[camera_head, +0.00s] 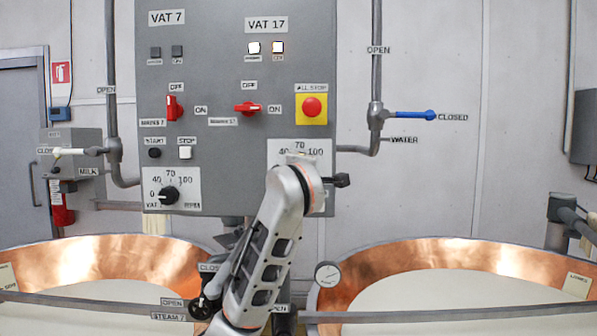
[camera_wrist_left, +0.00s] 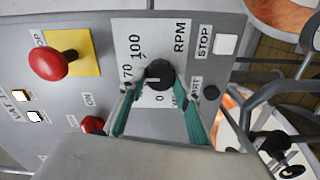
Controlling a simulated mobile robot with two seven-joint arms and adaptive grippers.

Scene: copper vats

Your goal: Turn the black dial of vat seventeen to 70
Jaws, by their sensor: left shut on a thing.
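The black dial of vat seventeen (camera_wrist_left: 160,73) sits on a white RPM scale plate (camera_wrist_left: 182,20), seen sideways in the left wrist view. A short pale mark on the dial faces roughly the 70 side; I cannot read its exact setting. My left gripper (camera_wrist_left: 158,82) is shut on the dial, with one teal finger on each side of it. The left finger covers part of the scale near 40. In the head view, the scale plate (camera_head: 299,147) shows 40, 70 and 100 above my left arm, which hides the dial. My right gripper is not in view.
The yellow-backed ALL STOP button (camera_head: 312,107) is just above the plate. The red VAT 17 switch (camera_head: 248,109) is turned toward ON, and both lamps above it are lit. The VAT 7 dial (camera_head: 169,195) is at left. A water pipe (camera_head: 360,150) runs at right; copper vats (camera_head: 440,262) stand below.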

